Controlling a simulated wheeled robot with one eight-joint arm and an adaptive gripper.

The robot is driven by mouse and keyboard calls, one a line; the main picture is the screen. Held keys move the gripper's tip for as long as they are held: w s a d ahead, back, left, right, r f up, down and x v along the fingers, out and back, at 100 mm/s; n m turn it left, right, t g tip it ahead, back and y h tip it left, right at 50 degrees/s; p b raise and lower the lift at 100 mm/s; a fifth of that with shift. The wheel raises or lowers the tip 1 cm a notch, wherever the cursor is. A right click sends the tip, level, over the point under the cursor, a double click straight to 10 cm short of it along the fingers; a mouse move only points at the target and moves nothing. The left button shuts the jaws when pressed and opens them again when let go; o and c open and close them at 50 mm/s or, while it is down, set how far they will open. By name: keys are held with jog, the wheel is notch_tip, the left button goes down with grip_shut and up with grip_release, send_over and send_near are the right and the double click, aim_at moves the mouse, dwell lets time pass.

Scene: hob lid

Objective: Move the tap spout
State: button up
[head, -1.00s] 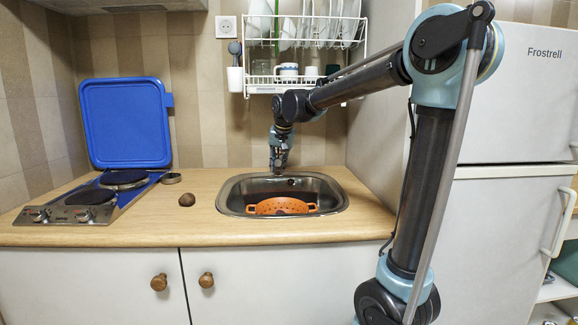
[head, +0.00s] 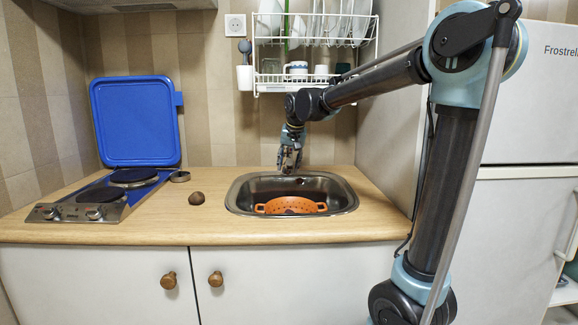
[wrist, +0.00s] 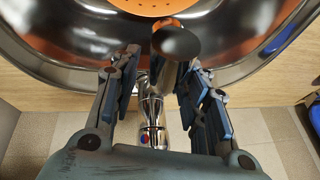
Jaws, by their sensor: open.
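The chrome tap (wrist: 152,125) stands behind the sink, with a red and blue mark on its body. Its spout (wrist: 176,43) reaches out over the basin in the wrist view and ends in a dark rounded tip. My gripper (wrist: 161,68) is open, one finger on each side of the spout. I cannot tell whether either finger touches it. In the head view my gripper (head: 290,160) hangs over the sink's back edge and hides most of the tap.
An orange colander (head: 291,206) lies in the steel sink (head: 241,202). A brown round thing (head: 196,198) sits on the counter (head: 190,225). A hob (head: 95,203) with its blue lid (head: 135,120) raised is at left. A dish rack (head: 315,82) hangs above.

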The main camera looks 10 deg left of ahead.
jog(key=v, duration=1.2)
jog(key=shift+w, duration=0.1)
